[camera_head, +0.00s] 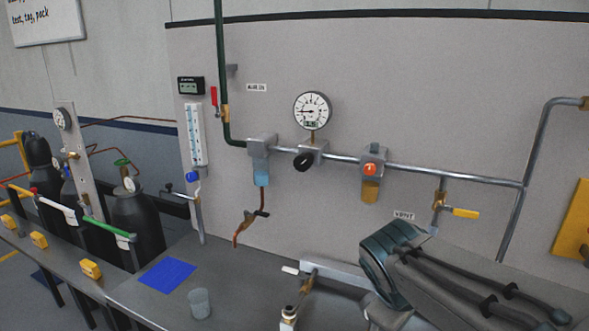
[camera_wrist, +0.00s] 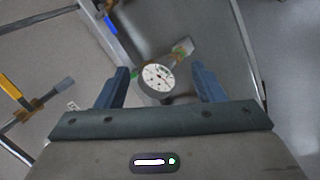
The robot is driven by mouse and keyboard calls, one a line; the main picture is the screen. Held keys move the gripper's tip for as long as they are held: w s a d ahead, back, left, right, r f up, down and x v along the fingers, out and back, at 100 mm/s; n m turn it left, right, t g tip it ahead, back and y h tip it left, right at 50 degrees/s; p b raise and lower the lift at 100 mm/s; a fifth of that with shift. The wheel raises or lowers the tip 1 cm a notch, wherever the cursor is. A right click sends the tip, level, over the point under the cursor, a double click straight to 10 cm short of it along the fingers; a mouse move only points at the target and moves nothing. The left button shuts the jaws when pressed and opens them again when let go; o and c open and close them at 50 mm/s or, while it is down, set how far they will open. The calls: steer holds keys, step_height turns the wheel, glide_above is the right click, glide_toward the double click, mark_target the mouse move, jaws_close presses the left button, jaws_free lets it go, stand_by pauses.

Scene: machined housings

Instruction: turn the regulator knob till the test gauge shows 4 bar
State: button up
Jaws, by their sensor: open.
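A round white dial gauge (camera_head: 312,109) stands above a grey regulator block on the wall panel; its needle points roughly left, and the figures are too small to read. A black knob (camera_head: 304,161) sits on the front of that block, below the gauge. In the wrist view another white dial gauge (camera_wrist: 157,77) shows between and beyond the jaws. I cannot tell which dial is the test gauge. My gripper (camera_wrist: 160,82) is open, with nothing held between its two blue fingers. In the head view its fingers do not show clearly; my arm is at lower right, away from the knob.
A filter bowl (camera_head: 262,178) hangs left of the knob, and a block with an orange-red button (camera_head: 370,169) is to its right. A yellow-handled vent valve (camera_head: 464,213) is further right. A clear cup (camera_head: 200,303) and blue mat (camera_head: 168,275) lie on the bench.

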steer(key=w+a+r+n+t+h, duration=0.1)
steer(key=w+r+n+t+h, duration=0.15)
steer(key=w+n, duration=0.45)
steer(key=n+t+b, duration=0.2)
steer(key=n+t, duration=0.8)
steer(key=n, duration=0.7)
glide_toward(301, 166)
steer(key=shift+h, duration=0.25)
steer(key=p+x, duration=0.3)
steer(key=x, duration=0.8)
steer(key=shift+a+p, duration=0.1)
steer(key=shift+p, duration=0.2)
steer(key=shift+f, duration=0.1)
steer(key=c, duration=1)
